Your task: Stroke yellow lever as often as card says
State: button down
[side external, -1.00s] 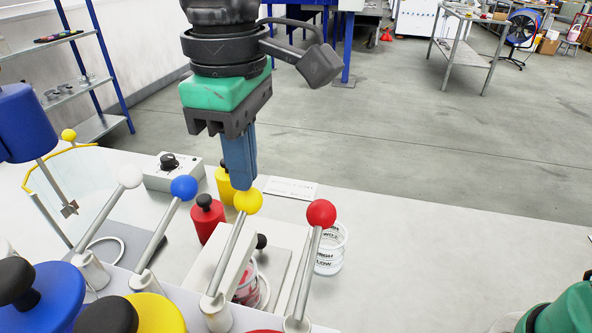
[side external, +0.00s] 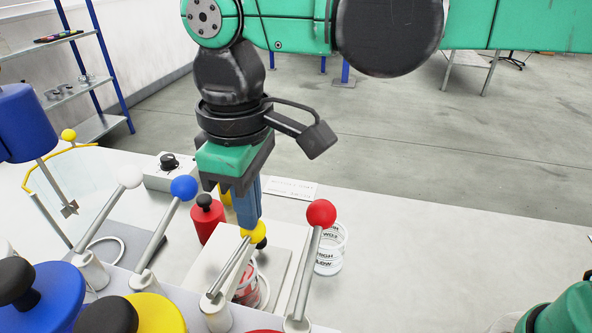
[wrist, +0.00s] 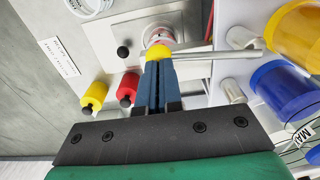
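The yellow lever has a round yellow knob (side external: 257,233) on a metal rod and is tilted down. My gripper (side external: 247,224) has blue fingers pointing down, their tips touching the top of the knob. In the wrist view the fingers (wrist: 160,62) lie side by side, shut, with the yellow knob (wrist: 158,51) at their tips, not clearly between them. A white card (side external: 293,189) with print lies behind the lever; it also shows in the wrist view (wrist: 60,57), its text too small to read. A jar with red on it (side external: 246,287) stands below the lever, partly hidden.
White (side external: 130,176), blue (side external: 184,188) and red (side external: 321,213) lever knobs stand alongside. A clear marked cup (side external: 330,252) stands right. A red weight-like cylinder (side external: 207,222) and a grey dial box (side external: 172,174) are behind. The bench at right is clear.

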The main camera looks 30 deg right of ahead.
jog(key=shift+r, duration=3.25)
jog(key=shift+r, duration=0.1)
jog(key=shift+r, duration=2.4)
jog(key=w+d+f+m+t+y, duration=0.1)
jog(key=w+d+f+m+t, duration=0.1)
jog(key=d, duration=0.4)
jog(key=w+d+f+m+t, duration=0.1)
jog(key=w+d+f+m, duration=0.15)
jog(key=d, duration=0.35)
jog(key=s+d+f+m+t+h, duration=0.1)
jog(key=s+d+f+m+t, duration=0.3)
jog(key=d+f, duration=0.7)
jog(key=shift+s+d+f, duration=0.35)
jog(key=shift+s+f, duration=0.1)
jog(key=shift+s, duration=0.2)
jog(key=shift+m, duration=0.25)
